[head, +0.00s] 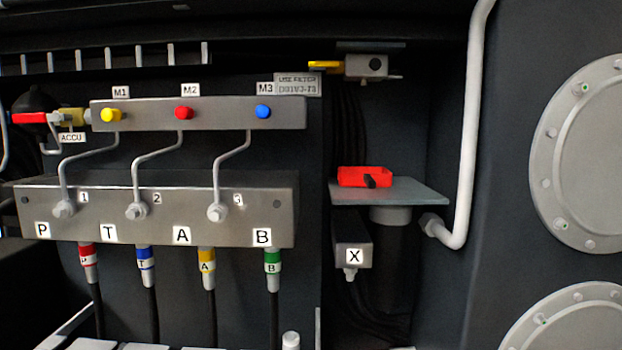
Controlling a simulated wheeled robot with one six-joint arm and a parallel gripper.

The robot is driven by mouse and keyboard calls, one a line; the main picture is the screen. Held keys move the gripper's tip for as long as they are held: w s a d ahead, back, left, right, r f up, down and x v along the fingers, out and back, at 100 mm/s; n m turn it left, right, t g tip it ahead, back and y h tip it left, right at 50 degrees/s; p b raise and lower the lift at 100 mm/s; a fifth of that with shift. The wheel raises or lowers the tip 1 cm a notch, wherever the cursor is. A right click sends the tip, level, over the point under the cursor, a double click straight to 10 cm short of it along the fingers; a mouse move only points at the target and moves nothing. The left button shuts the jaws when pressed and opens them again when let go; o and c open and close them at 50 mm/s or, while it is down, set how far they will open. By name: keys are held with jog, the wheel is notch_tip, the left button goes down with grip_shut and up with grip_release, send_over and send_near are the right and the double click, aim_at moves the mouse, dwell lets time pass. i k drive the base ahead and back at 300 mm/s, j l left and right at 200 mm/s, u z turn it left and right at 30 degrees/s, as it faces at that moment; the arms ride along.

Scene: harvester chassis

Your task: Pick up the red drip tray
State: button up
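The red drip tray (352,177) sits on a grey flat shelf plate (415,194) right of the middle in the head view. It is a small shallow box, and a small dark piece (370,181) shows at its front. The inside of the tray is mostly hidden from this angle. My gripper is not in the head view.
A grey block marked X (352,241) hangs below the shelf. A thick white pipe (468,130) runs down at the right. A valve with a yellow handle (326,66) is above. The manifold block (190,195) stands left of the tray.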

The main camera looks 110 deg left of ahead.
aim_at(368, 177)
jog(key=u, duration=3.05)
